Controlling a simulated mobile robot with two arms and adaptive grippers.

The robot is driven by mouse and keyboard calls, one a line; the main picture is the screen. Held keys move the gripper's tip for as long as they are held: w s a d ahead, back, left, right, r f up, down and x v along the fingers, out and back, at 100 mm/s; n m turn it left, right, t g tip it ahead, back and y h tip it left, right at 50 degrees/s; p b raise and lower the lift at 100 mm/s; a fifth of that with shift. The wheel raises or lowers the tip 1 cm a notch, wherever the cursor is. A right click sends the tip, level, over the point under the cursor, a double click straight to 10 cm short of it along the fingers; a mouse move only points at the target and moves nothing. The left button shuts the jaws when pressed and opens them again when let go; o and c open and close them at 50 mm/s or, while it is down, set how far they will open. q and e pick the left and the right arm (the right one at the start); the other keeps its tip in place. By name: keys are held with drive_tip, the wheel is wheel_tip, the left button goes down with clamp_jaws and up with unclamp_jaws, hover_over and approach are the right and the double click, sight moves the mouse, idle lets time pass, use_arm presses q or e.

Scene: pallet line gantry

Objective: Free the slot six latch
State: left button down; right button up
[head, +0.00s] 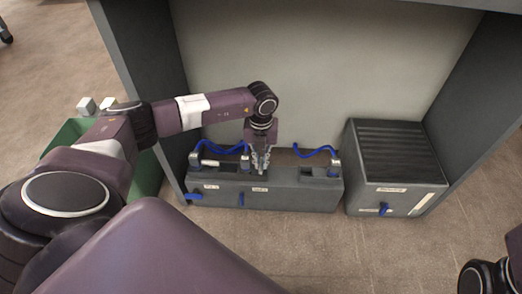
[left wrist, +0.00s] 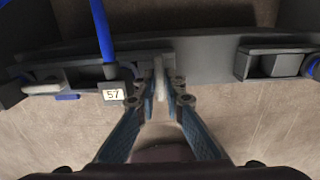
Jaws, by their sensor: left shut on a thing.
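A long grey housing (head: 300,196) stands low at the bay's back wall. Its front has a blue lever (head: 194,196) pointing sideways at the left and an upright blue lever (head: 241,199) nearer the middle. The small labels above them are unreadable, so I cannot tell which is slot six. My left gripper (head: 261,163) reaches down to the housing's top, right of the upright lever. In the left wrist view the left gripper (left wrist: 160,88) is shut on a thin pale grey upright piece (left wrist: 158,75). Its lower part is hidden. My right gripper is out of view.
Blue hoses (head: 222,148) arch above the housing. A tag reading 57 (left wrist: 113,94) is beside the left fingers. A grey box (head: 393,186) with a ribbed top and blue lever stands right. A green bin (head: 62,138) is left. The front floor is clear.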

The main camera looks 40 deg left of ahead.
sight(261, 163)
use_arm(q)
drive_tip(key=c, duration=2)
unclamp_jaws()
drive_tip(key=shift+r, duration=4.05)
